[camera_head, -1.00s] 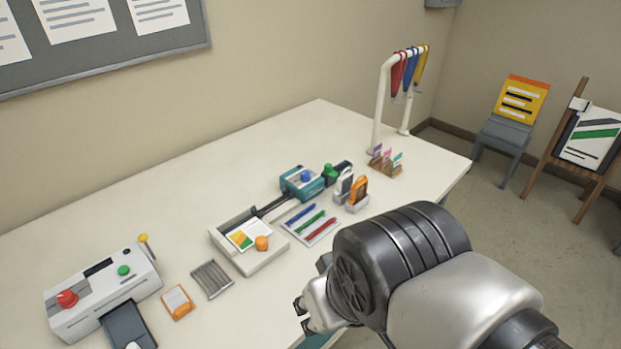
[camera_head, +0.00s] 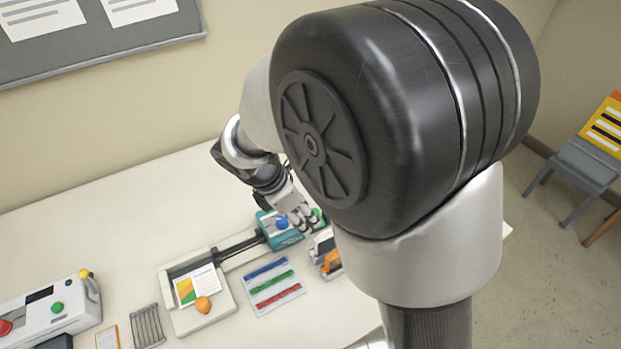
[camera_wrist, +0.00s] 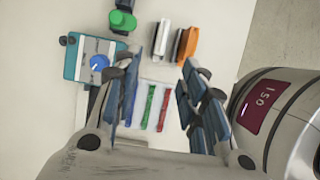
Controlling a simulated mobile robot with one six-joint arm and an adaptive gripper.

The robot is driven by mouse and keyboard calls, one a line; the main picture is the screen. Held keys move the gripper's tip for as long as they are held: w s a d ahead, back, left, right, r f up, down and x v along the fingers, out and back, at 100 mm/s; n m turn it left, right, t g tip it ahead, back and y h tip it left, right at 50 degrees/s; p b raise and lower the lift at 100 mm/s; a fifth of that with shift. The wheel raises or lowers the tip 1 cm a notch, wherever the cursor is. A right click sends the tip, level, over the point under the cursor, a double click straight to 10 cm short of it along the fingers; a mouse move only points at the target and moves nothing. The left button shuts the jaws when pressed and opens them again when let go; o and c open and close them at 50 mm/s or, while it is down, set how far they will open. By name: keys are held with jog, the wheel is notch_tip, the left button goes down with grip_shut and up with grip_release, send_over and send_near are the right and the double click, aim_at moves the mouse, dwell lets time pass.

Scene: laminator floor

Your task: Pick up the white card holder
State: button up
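The white card holder (camera_head: 322,242) stands on the table beside an orange holder (camera_head: 331,262), partly hidden by my arm in the head view. In the wrist view the white card holder (camera_wrist: 178,46) is a narrow upright shape near the top, close to the left of the orange holder (camera_wrist: 190,44). My gripper (camera_head: 300,216) is above the table near the teal device. In the wrist view my gripper (camera_wrist: 173,62) is open with nothing between its fingers, and the white card holder lies just beyond the fingertips.
The teal device (camera_wrist: 83,60) with a blue knob and a green-topped item (camera_wrist: 122,21) are left of the holders. A tray of blue, green and red strips (camera_head: 273,285) lies nearby. A trimmer (camera_head: 205,310) and a laminator (camera_head: 50,312) stand further left. The back of the table is clear.

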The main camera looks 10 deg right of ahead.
jog(key=b, duration=0.4)
send_near(324, 237)
jog(key=x, duration=0.5)
jog(key=shift+a+f, duration=0.25)
jog(key=b+x, duration=0.1)
jog(key=x, duration=0.1)
jog(key=b+x, duration=0.1)
jog(key=x, duration=0.1)
jog(key=b+x, duration=0.1)
jog(key=x, duration=0.1)
jog(key=shift+d+f, duration=0.1)
jog(key=shift+d, duration=0.25)
jog(key=shift+c, duration=0.3)
grip_shut()
